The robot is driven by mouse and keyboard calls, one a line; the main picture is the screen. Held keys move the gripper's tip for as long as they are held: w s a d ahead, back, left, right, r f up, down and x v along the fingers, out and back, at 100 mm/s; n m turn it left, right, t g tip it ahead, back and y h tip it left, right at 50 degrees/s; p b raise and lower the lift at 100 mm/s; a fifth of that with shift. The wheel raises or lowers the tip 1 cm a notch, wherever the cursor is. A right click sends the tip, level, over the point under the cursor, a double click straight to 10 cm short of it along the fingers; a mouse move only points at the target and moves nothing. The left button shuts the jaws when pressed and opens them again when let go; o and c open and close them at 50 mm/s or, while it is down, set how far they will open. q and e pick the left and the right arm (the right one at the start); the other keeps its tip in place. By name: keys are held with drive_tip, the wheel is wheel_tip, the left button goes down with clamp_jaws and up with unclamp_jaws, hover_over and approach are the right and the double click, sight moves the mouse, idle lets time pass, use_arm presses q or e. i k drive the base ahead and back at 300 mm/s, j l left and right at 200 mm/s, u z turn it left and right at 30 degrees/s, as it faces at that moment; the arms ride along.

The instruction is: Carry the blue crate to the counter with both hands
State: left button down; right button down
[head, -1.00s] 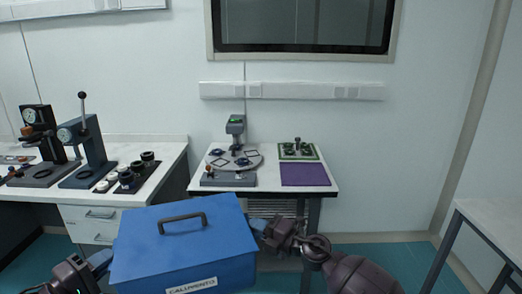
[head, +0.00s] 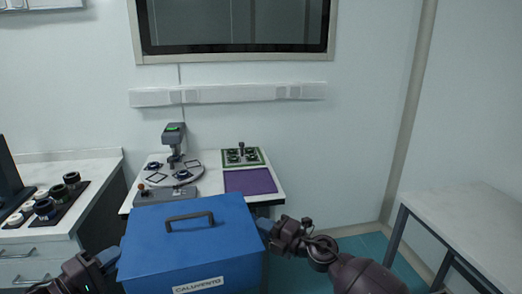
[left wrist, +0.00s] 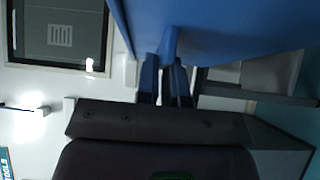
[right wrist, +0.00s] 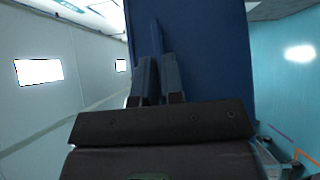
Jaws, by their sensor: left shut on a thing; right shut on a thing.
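The blue crate (head: 190,240) has a closed lid, a dark handle on top and a white label on its front. It is held up level in front of me, between my two grippers. My left gripper (head: 108,260) is at its left side, shut on it; the left wrist view shows the fingers (left wrist: 167,80) on a blue part of the crate (left wrist: 220,25). My right gripper (head: 266,228) is at its right side, shut on it; the right wrist view shows the fingers (right wrist: 158,80) against the crate (right wrist: 205,55). The crate's underside is hidden in the head view.
A white table (head: 215,187) ahead bears a device with a round plate, a purple mat (head: 250,181) and a green-edged board (head: 242,157). A counter (head: 65,170) with drawers stands left. A bare white table (head: 475,225) stands right. Teal floor (head: 375,245) shows between the tables.

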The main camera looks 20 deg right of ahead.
sight(485, 237)
drive_tip(key=i+l+z, duration=0.25)
drive_tip(key=z, duration=0.2)
drive_tip(key=i+l+z, duration=0.1)
drive_tip(key=i+z, duration=0.6)
drive_tip(key=z, duration=0.25)
drive_tip(key=i+j+z, duration=0.1)
drive_tip(key=i+z, duration=0.35)
drive_tip(key=i+j+z, duration=0.2)
drive_tip(key=z, duration=0.25)
drive_tip(key=i+j+z, duration=0.25)
drive_tip(key=z, duration=0.2)
drive_tip(key=i+j+z, duration=0.2)
drive_tip(key=j+z, duration=0.25)
